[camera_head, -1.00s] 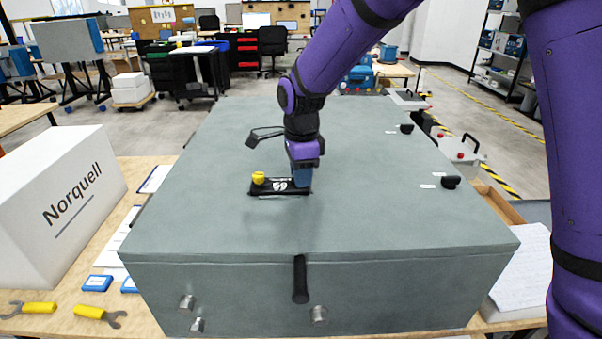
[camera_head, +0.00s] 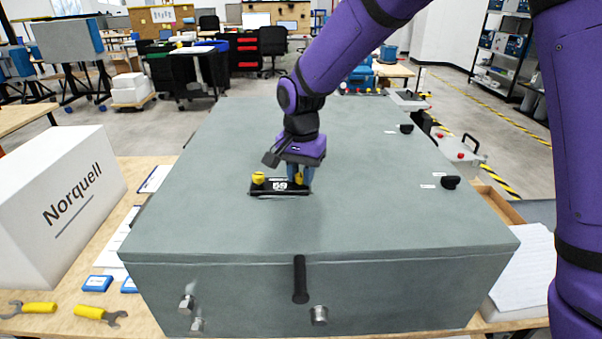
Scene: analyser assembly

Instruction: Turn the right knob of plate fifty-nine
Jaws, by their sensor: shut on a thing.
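Plate fifty-nine (camera_head: 279,187) is a small black plate marked "59" on the top of a large grey-green cabinet (camera_head: 390,215). Its left yellow knob (camera_head: 258,178) stands free. Its right yellow knob (camera_head: 299,178) shows between the fingers of my gripper (camera_head: 300,176), which comes down from above. The gripper is shut on this right knob, and its fingers partly hide it.
Two black knobs (camera_head: 450,182) with small labels sit on the cabinet's right side. A black handle (camera_head: 300,280) and metal fittings are on its front. A white Norquell box (camera_head: 60,200) and yellow-handled wrenches (camera_head: 95,314) lie to the left. The cabinet top around the plate is clear.

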